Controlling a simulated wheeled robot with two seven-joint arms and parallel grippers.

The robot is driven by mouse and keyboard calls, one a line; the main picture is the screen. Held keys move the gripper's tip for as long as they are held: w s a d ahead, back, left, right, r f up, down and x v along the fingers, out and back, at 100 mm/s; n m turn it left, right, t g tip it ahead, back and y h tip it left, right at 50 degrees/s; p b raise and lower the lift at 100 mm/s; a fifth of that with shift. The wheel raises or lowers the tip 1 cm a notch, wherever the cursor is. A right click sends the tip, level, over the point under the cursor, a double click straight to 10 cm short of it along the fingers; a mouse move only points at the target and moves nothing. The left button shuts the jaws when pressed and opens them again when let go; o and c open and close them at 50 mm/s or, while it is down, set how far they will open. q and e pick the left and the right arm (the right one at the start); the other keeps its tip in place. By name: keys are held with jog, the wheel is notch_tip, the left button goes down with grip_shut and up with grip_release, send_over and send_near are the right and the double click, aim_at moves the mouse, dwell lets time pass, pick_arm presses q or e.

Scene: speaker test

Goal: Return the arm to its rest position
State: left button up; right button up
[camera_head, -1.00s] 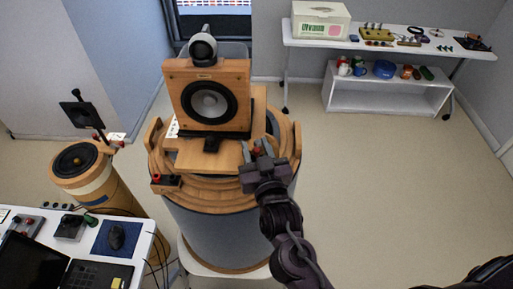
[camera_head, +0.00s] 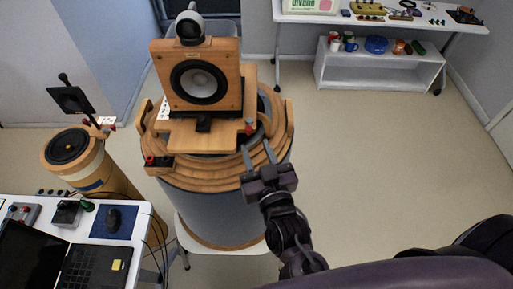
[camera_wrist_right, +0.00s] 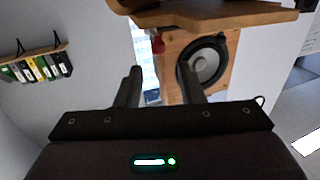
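My right gripper (camera_head: 258,157) is at the near right edge of the round wooden stand, in front of the speaker. Its two fingers (camera_wrist_right: 158,90) are apart with nothing between them, so it is open and empty. My right arm (camera_head: 290,235) comes up from the bottom of the head view. My left gripper is not in view.
The round stand (camera_head: 215,178) lies close to my right gripper. A desk (camera_head: 140,220) with a laptop (camera_head: 85,268) and mouse is at lower left, beside a wooden cylinder (camera_head: 100,170). A white shelf (camera_head: 375,82) stands at the back right. Floor (camera_head: 390,160) on the right is clear.

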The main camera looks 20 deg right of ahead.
jog(key=s+d+f+n+g, duration=0.2)
jog(key=s+d+f+g, duration=0.8)
jog(key=g, duration=0.5)
notch_tip(320, 180, down, 35)
jog(key=s+a+b, duration=0.1)
jog(key=s+b, duration=0.1)
jog(key=b, duration=0.6)
jog(key=s+d+f+g+b, duration=0.1)
jog(key=s+f+b, duration=0.2)
jog(key=s+f, duration=0.7)
jog(key=s+d+f+g+b, duration=0.1)
jog(key=s+d+f+b, duration=0.1)
jog(key=s+f, duration=0.8)
notch_tip(320, 180, down, 7)
jog(key=shift+s+r+b, duration=0.15)
jog(key=shift+r+b, duration=0.05)
jog(key=shift+b, duration=0.55)
